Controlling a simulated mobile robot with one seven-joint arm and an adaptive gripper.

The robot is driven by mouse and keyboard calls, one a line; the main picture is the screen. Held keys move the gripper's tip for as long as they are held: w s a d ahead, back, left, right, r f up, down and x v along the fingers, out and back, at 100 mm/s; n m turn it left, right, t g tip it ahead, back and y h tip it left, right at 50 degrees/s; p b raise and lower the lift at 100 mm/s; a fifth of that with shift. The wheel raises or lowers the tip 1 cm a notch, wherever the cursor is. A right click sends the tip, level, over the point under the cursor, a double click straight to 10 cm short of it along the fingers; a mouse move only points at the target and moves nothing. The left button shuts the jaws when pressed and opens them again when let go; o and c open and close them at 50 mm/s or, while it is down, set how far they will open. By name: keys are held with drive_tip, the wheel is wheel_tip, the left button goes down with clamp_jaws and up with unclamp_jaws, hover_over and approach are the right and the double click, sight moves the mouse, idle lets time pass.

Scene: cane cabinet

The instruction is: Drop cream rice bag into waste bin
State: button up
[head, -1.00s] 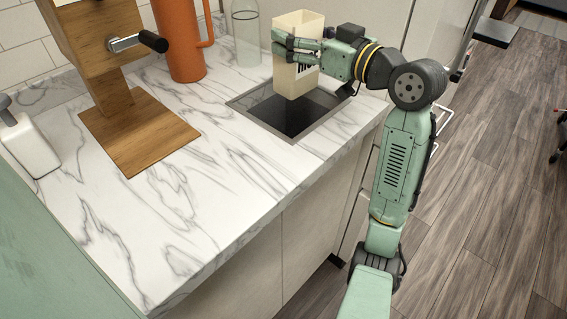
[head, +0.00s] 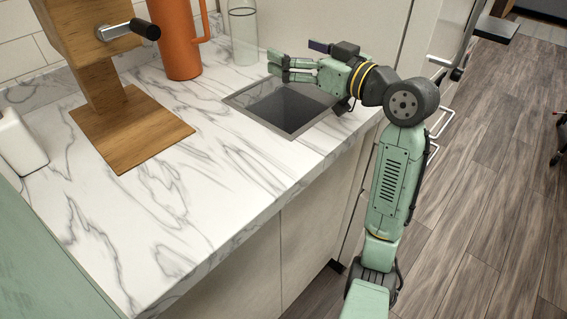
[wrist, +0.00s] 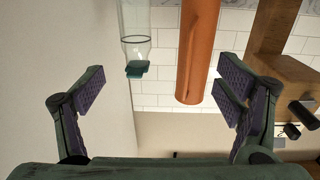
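The cream rice bag does not show in either view now. The waste bin (head: 289,108) is a dark square opening with a metal rim, sunk into the marble counter. Its visible inner walls are bare and its bottom cannot be made out clearly. My gripper (head: 272,66) is over the far part of the opening, pointing left. In the wrist view my gripper (wrist: 160,92) has its purple-padded fingers wide apart with nothing between them.
A clear glass bottle (head: 243,38) and an orange jug (head: 177,42) stand behind the bin. A wooden stand with a lever (head: 125,125) and a white container (head: 20,145) are at left. The front marble counter (head: 190,205) is clear.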

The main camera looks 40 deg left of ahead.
drive_tip(key=shift+o, duration=0.4)
drive_tip(key=shift+d, duration=0.1)
drive_tip(key=s+d, duration=0.2)
drive_tip(key=d, duration=0.9)
drive_tip(key=shift+d, duration=0.3)
drive_tip(key=shift+s, duration=0.1)
